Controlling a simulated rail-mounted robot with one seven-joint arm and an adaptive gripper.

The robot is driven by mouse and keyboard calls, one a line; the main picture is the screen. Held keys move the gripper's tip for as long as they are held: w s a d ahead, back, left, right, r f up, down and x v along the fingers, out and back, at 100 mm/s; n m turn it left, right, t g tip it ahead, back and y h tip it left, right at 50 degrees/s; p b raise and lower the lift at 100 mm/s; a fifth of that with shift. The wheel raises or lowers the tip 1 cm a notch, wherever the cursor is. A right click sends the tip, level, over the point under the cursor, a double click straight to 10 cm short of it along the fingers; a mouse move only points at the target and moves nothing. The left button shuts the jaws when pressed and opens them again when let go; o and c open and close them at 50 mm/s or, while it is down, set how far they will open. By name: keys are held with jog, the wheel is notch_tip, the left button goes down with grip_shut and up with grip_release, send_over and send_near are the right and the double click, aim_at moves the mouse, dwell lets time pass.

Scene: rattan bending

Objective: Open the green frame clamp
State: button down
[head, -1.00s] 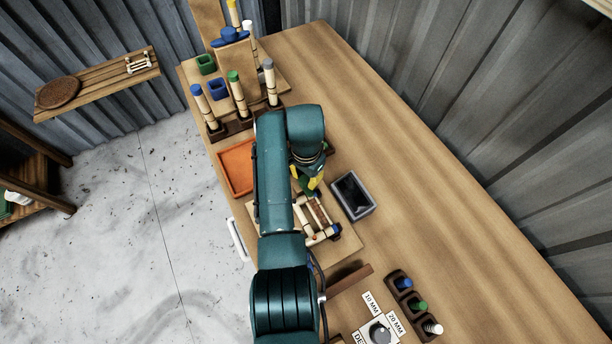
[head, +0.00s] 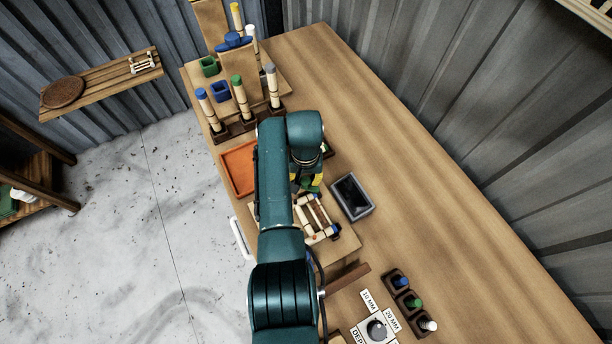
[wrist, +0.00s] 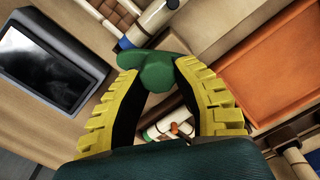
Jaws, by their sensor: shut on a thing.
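The green frame clamp (wrist: 158,72) shows in the wrist view as a rounded green knob with a wider green part above it. The two yellow ribbed fingers of my gripper (wrist: 158,78) are closed around the knob, one on each side. In the head view my gripper (head: 310,182) is low over the far end of the small rattan frame (head: 316,216), and my arm covers much of the clamp. Whether the clamp is open or closed I cannot tell.
A grey box with a dark inside (head: 352,196) stands close to the right of my gripper. An orange tray (head: 238,168) lies to the left. Upright capped rods (head: 240,98) stand in holders behind.

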aim_at(304, 179)
jog(key=n, duration=0.5)
jog(key=shift+s+a+f+p, duration=0.1)
jog(key=shift+a+f+p, duration=0.05)
jog(key=shift+p, duration=0.25)
jog(key=n, duration=0.5)
jog(key=shift+a, duration=0.1)
jog(key=c, duration=0.8)
grip_release()
jog(key=shift+p, duration=0.3)
notch_tip(304, 179, up, 12)
jog(key=shift+r, duration=0.1)
